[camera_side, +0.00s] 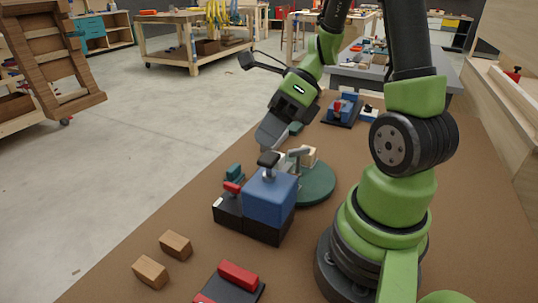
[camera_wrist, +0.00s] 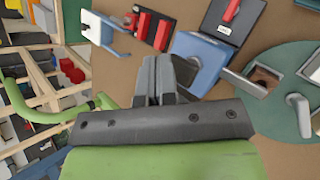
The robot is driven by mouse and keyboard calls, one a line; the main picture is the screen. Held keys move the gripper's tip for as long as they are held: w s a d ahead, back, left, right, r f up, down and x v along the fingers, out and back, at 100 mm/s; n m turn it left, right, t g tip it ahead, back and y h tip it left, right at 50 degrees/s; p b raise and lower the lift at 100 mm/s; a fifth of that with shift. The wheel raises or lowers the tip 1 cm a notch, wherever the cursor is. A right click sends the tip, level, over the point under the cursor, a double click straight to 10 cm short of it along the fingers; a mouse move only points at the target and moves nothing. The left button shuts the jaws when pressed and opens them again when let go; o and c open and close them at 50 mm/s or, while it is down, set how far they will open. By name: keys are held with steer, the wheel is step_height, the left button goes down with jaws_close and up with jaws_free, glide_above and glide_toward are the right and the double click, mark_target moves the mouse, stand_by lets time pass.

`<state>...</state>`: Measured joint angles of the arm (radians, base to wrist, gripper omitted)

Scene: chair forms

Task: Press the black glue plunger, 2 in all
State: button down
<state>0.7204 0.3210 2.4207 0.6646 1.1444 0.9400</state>
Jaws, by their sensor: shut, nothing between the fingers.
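The black glue plunger (camera_side: 268,161) stands upright on top of the blue glue block (camera_side: 270,196), which sits on a black base, in the side view. My gripper (camera_side: 264,140) is shut and empty, with its grey fingertips pointing down just above the plunger in that view. I cannot tell for sure whether they touch it. In the wrist view my gripper (camera_wrist: 152,62) shows its closed fingers beside the blue glue block (camera_wrist: 208,54).
A round green turntable (camera_side: 318,186) with a wooden piece and grey clamp stands right behind the block. Red and teal handles (camera_side: 233,187) are close on its left. Two wooden blocks (camera_side: 175,245) and a red-topped black fixture (camera_side: 238,277) lie in front.

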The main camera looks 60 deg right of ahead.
mark_target(268, 154)
steer(key=shift+f, duration=0.4)
steer(key=shift+f, duration=1)
stand_by(0.9)
steer(key=shift+r, duration=1.45)
steer(key=shift+r, duration=2.5)
stand_by(0.3)
